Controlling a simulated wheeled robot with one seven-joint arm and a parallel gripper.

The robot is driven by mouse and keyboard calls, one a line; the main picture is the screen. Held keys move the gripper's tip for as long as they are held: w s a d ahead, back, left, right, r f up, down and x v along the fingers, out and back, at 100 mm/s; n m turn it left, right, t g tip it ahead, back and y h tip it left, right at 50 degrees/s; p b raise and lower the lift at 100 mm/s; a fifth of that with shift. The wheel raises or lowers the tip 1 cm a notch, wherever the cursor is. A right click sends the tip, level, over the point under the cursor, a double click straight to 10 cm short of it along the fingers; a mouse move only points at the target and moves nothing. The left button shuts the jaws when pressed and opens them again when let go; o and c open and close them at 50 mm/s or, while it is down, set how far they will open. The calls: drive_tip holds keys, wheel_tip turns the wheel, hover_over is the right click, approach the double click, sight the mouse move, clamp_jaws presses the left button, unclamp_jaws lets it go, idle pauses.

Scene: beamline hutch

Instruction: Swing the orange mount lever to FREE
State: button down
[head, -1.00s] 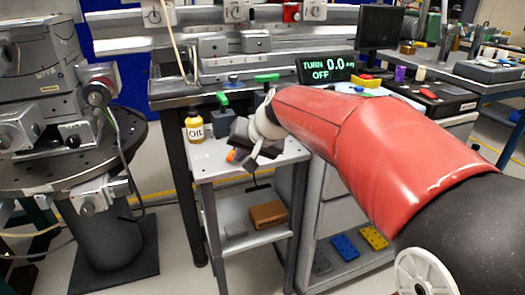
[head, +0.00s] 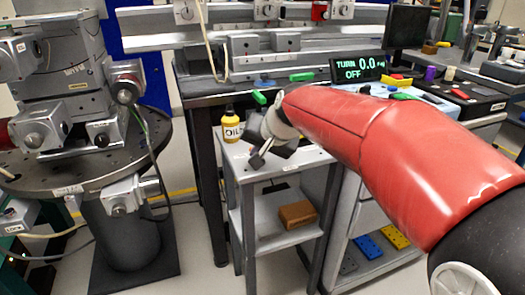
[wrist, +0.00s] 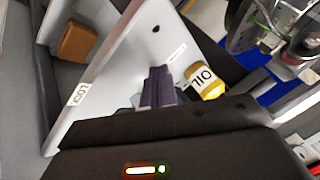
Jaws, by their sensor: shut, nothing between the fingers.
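My gripper (head: 257,161) is low over the top of the small grey cart (head: 315,158), left of its middle. In the wrist view its dark fingers (wrist: 157,88) are together with nothing between them. A label reading LOCK (wrist: 78,95) is on the cart top's edge in the wrist view. A second small label (wrist: 178,52) on the cart top is too blurred to read.
A yellow OIL bottle (head: 231,128) stands at the cart top's back left, close to my gripper. A brown box (head: 297,214) sits on the lower shelf. A round perforated table (head: 50,183) with instruments stands left. A bench (head: 200,88) is behind.

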drive_tip(key=shift+w+a, duration=0.25)
drive_tip(key=shift+a, duration=0.05)
idle(0.5)
drive_tip(key=shift+r, duration=0.1)
